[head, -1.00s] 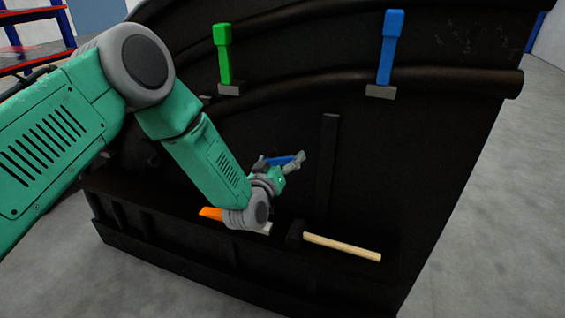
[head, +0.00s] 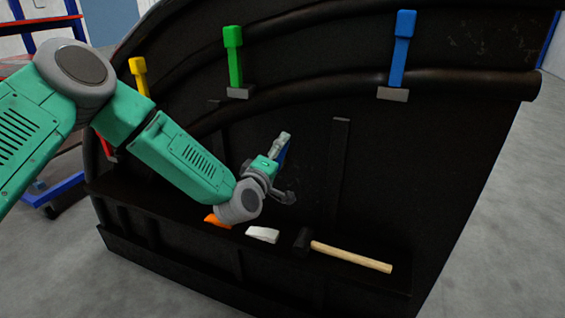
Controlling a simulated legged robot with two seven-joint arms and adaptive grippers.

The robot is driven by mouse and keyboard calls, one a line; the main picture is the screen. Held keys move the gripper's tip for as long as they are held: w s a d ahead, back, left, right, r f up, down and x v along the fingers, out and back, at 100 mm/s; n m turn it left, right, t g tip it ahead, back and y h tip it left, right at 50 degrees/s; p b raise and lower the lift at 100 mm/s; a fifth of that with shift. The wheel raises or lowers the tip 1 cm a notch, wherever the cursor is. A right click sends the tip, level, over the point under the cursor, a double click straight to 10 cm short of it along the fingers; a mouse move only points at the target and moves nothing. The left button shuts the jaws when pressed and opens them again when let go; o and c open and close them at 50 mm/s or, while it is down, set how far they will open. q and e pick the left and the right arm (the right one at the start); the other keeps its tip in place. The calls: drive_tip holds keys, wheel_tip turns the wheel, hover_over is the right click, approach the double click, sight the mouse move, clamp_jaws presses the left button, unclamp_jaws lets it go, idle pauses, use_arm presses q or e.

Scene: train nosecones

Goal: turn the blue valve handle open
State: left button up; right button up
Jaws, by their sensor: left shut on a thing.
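The blue valve handle (head: 402,48) stands upright on the dark curved pipe at the upper right, with a grey block at its foot. My left gripper (head: 281,166) is in front of the black panel, below and left of that handle and well apart from it. It is shut on a small blue thing (head: 284,153), mostly hidden behind the gripper; I cannot tell what it is. My right gripper is not in view.
A green handle (head: 235,56) and a yellow handle (head: 139,76) stand farther left. The black ledge holds a mallet (head: 350,257), a white piece (head: 262,235) and an orange piece (head: 216,220). A red-and-blue rack (head: 45,24) is at the left.

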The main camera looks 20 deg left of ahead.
use_arm(q)
drive_tip(key=shift+w+a+r+n+b, duration=0.1)
drive_tip(key=shift+a+n+b, duration=0.35)
drive_tip(key=shift+n, duration=0.4)
drive_tip(key=shift+w+a+r+n+b, duration=0.1)
drive_tip(key=shift+a+n+b, duration=0.35)
drive_tip(key=shift+n, duration=0.4)
drive_tip(key=o, duration=1.5)
drive_tip(key=shift+f, duration=0.1)
drive_tip(key=shift+o, duration=0.2)
drive_tip(key=s, duration=1.1)
drive_tip(key=shift+s+a+f, duration=0.3)
drive_tip(key=shift+s, duration=0.1)
drive_tip(key=shift+d+f, duration=0.1)
